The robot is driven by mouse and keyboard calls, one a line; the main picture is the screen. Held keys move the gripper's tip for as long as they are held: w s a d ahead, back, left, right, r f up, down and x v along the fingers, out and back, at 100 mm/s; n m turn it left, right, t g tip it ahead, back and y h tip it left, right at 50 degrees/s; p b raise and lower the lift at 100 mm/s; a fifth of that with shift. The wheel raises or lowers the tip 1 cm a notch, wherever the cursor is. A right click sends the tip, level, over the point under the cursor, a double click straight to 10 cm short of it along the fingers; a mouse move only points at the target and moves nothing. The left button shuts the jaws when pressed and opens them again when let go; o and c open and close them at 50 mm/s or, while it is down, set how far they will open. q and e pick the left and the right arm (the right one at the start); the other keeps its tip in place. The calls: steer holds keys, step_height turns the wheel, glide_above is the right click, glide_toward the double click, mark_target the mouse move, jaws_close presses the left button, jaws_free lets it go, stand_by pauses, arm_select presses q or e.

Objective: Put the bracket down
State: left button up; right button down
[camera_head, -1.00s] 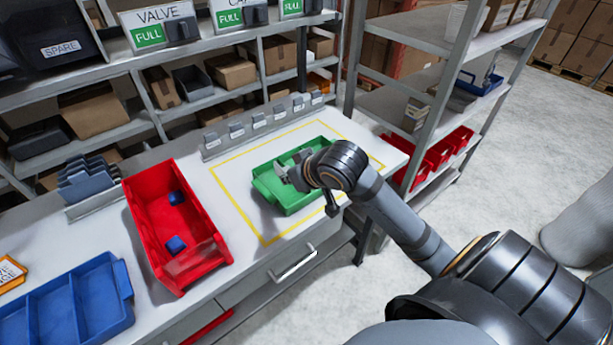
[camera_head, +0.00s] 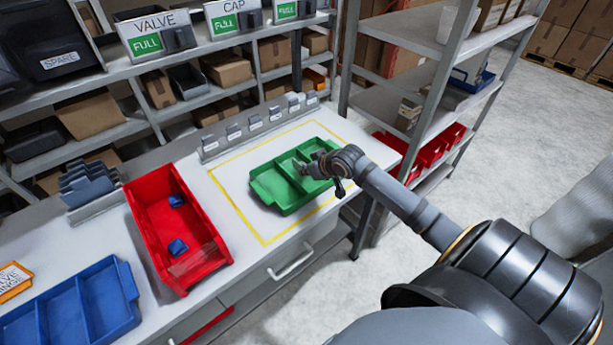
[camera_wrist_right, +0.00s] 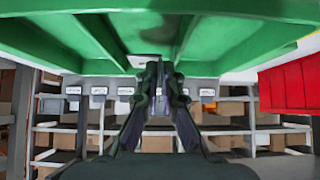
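The green tray (camera_head: 270,188) has several compartments and sits inside the yellow outline on the bench. My right gripper (camera_head: 312,168) is over its right end, with the fingers low near the compartments. In the right wrist view the tray's green walls (camera_wrist_right: 70,30) fill the top, and the dark fingers (camera_wrist_right: 160,80) are close together at its edge. A small grey patch shows at their tips; I cannot tell whether it is the bracket. I cannot make out the bracket clearly in either view. My left gripper is not in view.
A red bin (camera_head: 143,217) with blue pieces stands left of the tray, and a blue divided tray (camera_head: 127,312) is at the front left. A row of small grey label holders (camera_head: 234,131) lines the bench's back. A metal shelf rack (camera_head: 437,97) stands at the right.

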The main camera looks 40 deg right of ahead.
step_height(320, 180, down, 3)
steer(key=shift+w+d+f+p, duration=0.1)
steer(key=shift+d+f+p, duration=0.05)
steer(key=shift+p, duration=0.45)
steer(key=shift+f, duration=0.15)
steer(key=shift+f, duration=0.1)
steer(key=c, duration=1.8)
jaws_free()
